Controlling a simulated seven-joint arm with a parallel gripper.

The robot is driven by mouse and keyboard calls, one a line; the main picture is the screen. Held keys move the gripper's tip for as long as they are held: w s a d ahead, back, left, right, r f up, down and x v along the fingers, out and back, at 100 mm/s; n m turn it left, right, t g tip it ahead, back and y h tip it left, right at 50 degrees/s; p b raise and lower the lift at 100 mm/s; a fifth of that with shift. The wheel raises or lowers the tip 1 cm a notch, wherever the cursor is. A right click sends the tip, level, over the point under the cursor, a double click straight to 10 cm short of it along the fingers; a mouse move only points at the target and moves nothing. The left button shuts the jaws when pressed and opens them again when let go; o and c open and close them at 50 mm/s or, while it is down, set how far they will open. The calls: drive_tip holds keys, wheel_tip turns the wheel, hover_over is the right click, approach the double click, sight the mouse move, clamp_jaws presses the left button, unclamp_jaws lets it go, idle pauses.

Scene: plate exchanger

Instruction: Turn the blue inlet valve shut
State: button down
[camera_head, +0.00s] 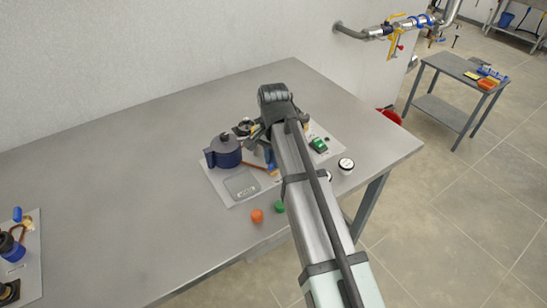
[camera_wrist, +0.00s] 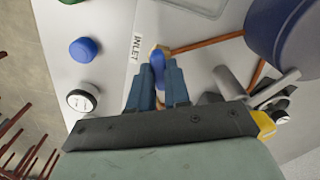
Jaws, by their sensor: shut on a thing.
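The blue inlet valve (camera_wrist: 158,62) is in the wrist view, beside a white label reading INLET. Its handle is a slim blue lever on a brass-coloured body, joined to a copper-orange pipe. My gripper (camera_wrist: 157,80) is shut on the blue handle, with one dark blue finger on each side of it. The lower part of the handle is partly hidden between the fingers.
A dark blue tank (camera_head: 224,155) stands on the light plate (camera_head: 215,187); it also shows close by in the wrist view (camera_wrist: 286,30). A blue knob (camera_wrist: 84,49) and a round gauge (camera_wrist: 82,99) sit nearby. An orange ball (camera_head: 257,216) lies at the front. The table's left is mostly clear.

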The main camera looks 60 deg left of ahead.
drive_tip(key=m, duration=0.5)
idle(0.8)
drive_tip(key=c, duration=1.1)
unclamp_jaws()
drive_tip(key=shift+r, duration=0.1)
wheel_tip(320, 180, up, 14)
drive_tip(key=shift+f, duration=0.15)
